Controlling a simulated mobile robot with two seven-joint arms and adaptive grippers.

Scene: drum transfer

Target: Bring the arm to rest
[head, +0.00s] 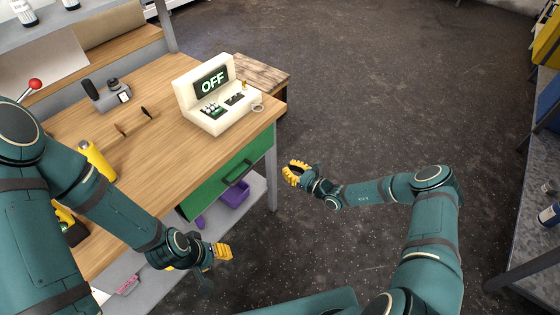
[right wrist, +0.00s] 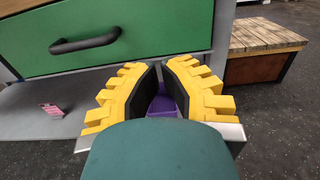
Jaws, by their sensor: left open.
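My left gripper (head: 222,252) is in front of the workbench's near edge, low in the head view. Its yellow fingers are seen from the side, open and with nothing visible in them. My right gripper (head: 296,174) is right of the bench, over the floor, with its arm bent in from the right. In the right wrist view its two yellow fingers (right wrist: 160,72) stand apart with a gap between their dark pads. Nothing is held there; a purple bin (right wrist: 163,103) shows behind the gap.
The wooden workbench (head: 165,125) carries a cream console (head: 218,100) reading OFF, a yellow cylinder (head: 97,160) and small tools. A green drawer (head: 225,178) with a black handle is under it, close to both grippers. A wooden box (head: 257,78) stands behind. Open floor lies right.

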